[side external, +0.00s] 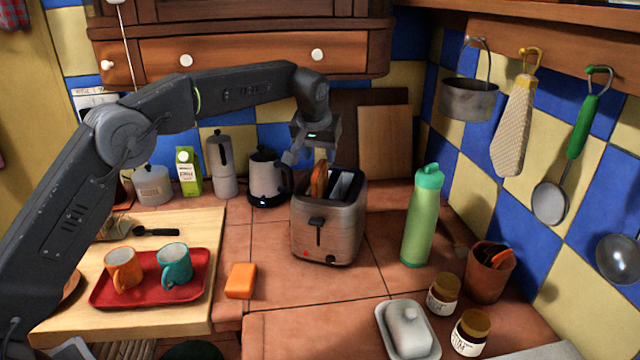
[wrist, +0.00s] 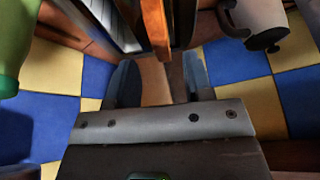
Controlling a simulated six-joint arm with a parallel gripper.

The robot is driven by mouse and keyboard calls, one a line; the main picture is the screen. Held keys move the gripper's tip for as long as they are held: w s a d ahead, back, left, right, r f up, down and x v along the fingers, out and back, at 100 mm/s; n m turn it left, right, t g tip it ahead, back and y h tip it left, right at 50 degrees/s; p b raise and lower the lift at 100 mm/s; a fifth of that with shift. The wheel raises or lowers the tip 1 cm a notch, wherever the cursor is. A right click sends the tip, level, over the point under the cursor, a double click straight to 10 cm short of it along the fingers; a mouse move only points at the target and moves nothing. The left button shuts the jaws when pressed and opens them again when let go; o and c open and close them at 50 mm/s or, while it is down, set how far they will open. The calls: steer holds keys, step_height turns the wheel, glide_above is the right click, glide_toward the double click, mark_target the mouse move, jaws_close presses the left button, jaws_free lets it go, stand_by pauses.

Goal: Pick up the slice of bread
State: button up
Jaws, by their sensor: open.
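A brown slice of bread (side external: 319,180) stands upright in the left slot of the metal toaster (side external: 328,228), its upper part showing above the top. The other slot looks empty. My gripper (side external: 308,158) is just above and behind the bread, pointing down at the toaster. In the wrist view, my gripper's two fingers (wrist: 160,72) are apart, with the bread (wrist: 155,25) seen edge-on in line with the gap between them. I cannot tell whether either finger touches it. The bread's lower part is hidden in the toaster.
A kettle (side external: 267,177) stands close to the toaster's left, with a moka pot (side external: 222,165) beyond. A green bottle (side external: 421,220) stands to the right. A red tray (side external: 190,292) holds two mugs, and an orange block (side external: 240,281) lies front left. The counter before the toaster is clear.

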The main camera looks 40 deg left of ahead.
mark_target(320, 164)
steer(key=shift+x, duration=2.75)
steer(key=shift+s+a, duration=0.1)
steer(key=shift+s, duration=0.05)
jaws_close()
